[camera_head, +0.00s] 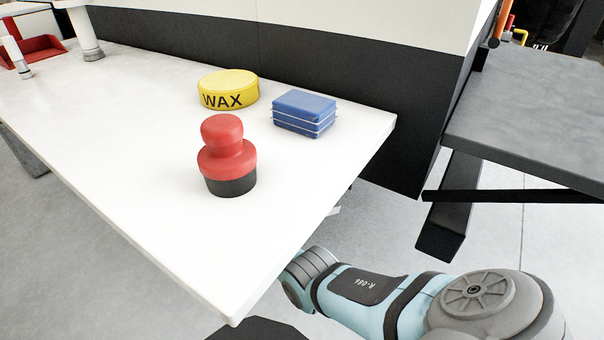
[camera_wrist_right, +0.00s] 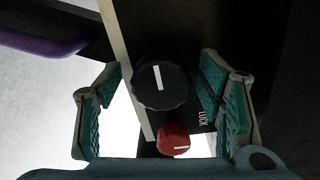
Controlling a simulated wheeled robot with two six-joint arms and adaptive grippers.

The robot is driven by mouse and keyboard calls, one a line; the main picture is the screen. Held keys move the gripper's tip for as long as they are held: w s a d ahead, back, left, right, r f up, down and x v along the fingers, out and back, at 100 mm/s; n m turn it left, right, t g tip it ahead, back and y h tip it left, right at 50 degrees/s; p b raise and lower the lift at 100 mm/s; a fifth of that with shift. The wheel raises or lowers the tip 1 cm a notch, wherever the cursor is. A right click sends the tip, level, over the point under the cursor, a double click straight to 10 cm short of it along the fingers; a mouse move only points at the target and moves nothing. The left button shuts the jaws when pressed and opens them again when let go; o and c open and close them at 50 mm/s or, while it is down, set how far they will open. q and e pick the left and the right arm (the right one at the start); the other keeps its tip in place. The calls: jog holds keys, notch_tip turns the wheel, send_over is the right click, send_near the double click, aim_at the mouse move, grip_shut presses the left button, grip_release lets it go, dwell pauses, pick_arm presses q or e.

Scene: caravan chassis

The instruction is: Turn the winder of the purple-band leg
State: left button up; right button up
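In the right wrist view a round black knob (camera_wrist_right: 160,84) with a white line, likely the winder, sits on a dark mount. A purple band (camera_wrist_right: 45,40) crosses the upper left on a dark bar. My right gripper (camera_wrist_right: 160,70) is open, with one teal-padded finger on each side of the black knob and gaps between. I cannot tell how deep the knob sits between the fingers. A smaller red knob (camera_wrist_right: 173,140) with a white mark is just below, beside a "LOCK" label. In the head view my right gripper is hidden below the white worktop; my left gripper is out of view.
The white worktop (camera_head: 120,130) holds a red-and-black stamp-like object (camera_head: 226,160), a yellow WAX tin (camera_head: 228,90) and stacked blue blocks (camera_head: 304,112). A grey platform (camera_head: 540,110) stands at the right. My right arm reaches in beside the worktop's right edge.

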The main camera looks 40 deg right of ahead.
jog(key=shift+a, duration=0.1)
jog(key=v, duration=1.1)
jog(key=shift+s+a, duration=0.2)
jog(key=shift+a, duration=0.15)
